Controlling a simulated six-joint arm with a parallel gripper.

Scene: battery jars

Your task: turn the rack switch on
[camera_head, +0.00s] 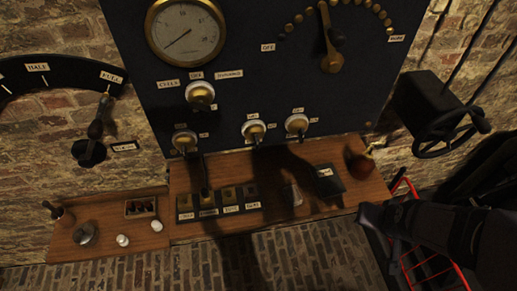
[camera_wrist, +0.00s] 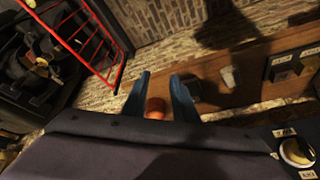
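The dark panel (camera_head: 235,60) carries several brass-and-white switches. One larger switch (camera_head: 200,95) sits below the gauge, and three smaller ones sit along the lower part: left (camera_head: 185,140), middle (camera_head: 254,130) and right (camera_head: 297,123). Their labels are too small to read, so I cannot tell which is the rack switch. A switch (camera_wrist: 297,150) also shows at the lower right of the wrist view. My gripper (camera_wrist: 160,77) is open, its fingers apart with nothing held. In the head view my gripper (camera_head: 374,216) is at the right, below the shelf's right end, away from the switches.
A wooden shelf (camera_head: 275,170) juts out below the panel. A reddish-brown round object (camera_head: 360,166) sits at its right end; it shows between the fingers in the wrist view (camera_wrist: 155,108). A handwheel (camera_head: 445,132) and red wire rack (camera_head: 412,255) are at the right.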

